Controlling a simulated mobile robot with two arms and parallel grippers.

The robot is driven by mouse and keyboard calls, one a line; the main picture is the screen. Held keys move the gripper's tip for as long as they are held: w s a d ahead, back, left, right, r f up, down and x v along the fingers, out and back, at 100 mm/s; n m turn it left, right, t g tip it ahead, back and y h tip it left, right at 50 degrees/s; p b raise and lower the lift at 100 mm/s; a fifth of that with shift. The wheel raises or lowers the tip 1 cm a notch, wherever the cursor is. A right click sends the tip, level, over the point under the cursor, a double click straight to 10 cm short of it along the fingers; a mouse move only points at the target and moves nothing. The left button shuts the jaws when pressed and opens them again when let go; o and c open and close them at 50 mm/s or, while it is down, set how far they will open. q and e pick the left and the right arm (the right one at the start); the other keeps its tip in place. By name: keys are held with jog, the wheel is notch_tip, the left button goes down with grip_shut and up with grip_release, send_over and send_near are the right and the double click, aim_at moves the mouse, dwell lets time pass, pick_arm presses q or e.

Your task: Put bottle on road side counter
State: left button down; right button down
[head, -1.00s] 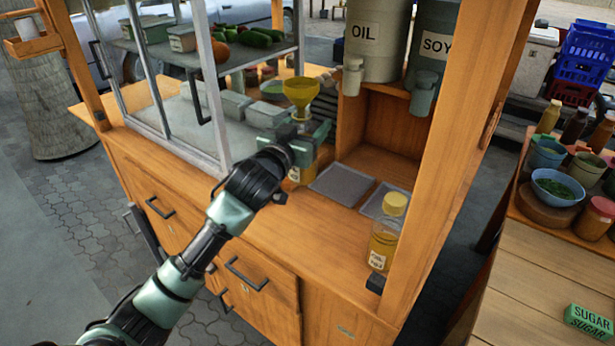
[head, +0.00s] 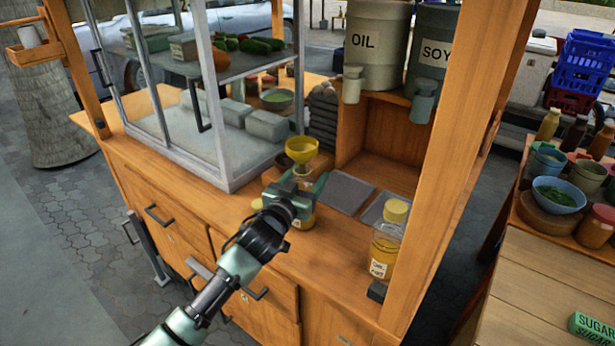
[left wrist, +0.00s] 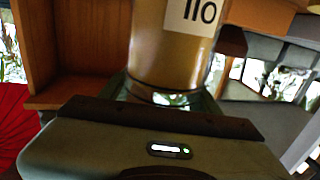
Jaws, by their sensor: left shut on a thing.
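My left gripper (head: 302,190) is shut on a bottle (head: 303,218) of yellow-brown liquid at the wooden counter (head: 262,205) of the cart. A yellow funnel (head: 301,150) sits on top of the bottle. In the left wrist view the bottle (left wrist: 172,50) stands between the fingers, with part of a label showing. The gripper hides much of the bottle in the head view, and I cannot tell whether its base touches the counter. A second, yellow-capped bottle (head: 387,240) stands at the counter's right front corner. My right gripper is not in view.
Two grey flat plates lie behind the bottle; one is a grey plate (head: 346,191). Oil (head: 377,45) and soy (head: 437,50) containers stand on a shelf above. A glass case (head: 215,95) is at left, an orange post (head: 465,150) at right. A side table (head: 545,285) holds bowls and jars.

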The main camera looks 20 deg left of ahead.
pick_arm(q)
jog(key=shift+f, duration=0.1)
jog(key=shift+c, duration=1.8)
grip_release()
jog(key=shift+s, duration=0.15)
jog(key=s+a, duration=0.1)
jog(key=s, duration=1)
jog(key=shift+s+a+b, duration=0.25)
jog(key=shift+s+b, duration=0.1)
